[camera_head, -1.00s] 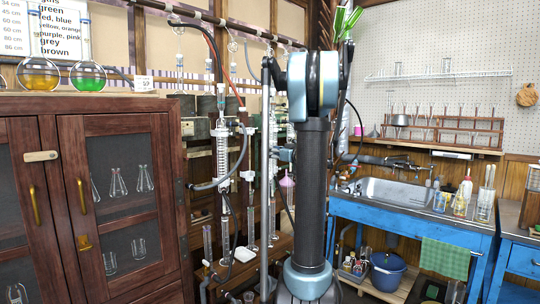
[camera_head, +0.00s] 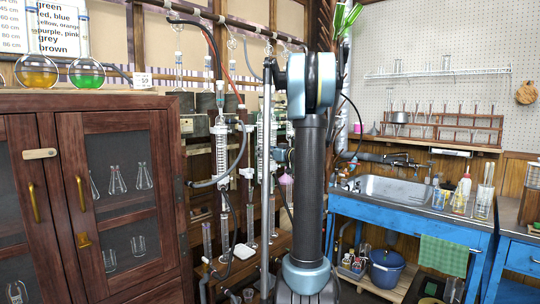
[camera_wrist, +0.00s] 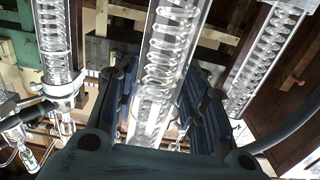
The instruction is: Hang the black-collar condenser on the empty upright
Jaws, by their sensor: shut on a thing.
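In the wrist view my gripper (camera_wrist: 160,110) is shut around a clear glass condenser (camera_wrist: 170,60) with a coil inside. The condenser runs lengthwise between the two dark fingers, slightly tilted in the picture. Its collar does not show clearly, so I cannot tell the collar's colour there. In the head view my arm hides most of the gripper. Another coil condenser (camera_head: 222,150) hangs upright on the rig to the left of my arm. Two more coil condensers show in the wrist view, one at left (camera_wrist: 53,35) and one at right (camera_wrist: 265,50). I cannot tell which upright is empty.
A metal pole (camera_head: 265,170) stands just left of my arm, with hoses and clamps around it. A wooden cabinet (camera_head: 125,200) with flasks fills the left. A blue sink bench (camera_head: 410,220) stands at right. A hose (camera_wrist: 285,130) curves close to the gripper's right side.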

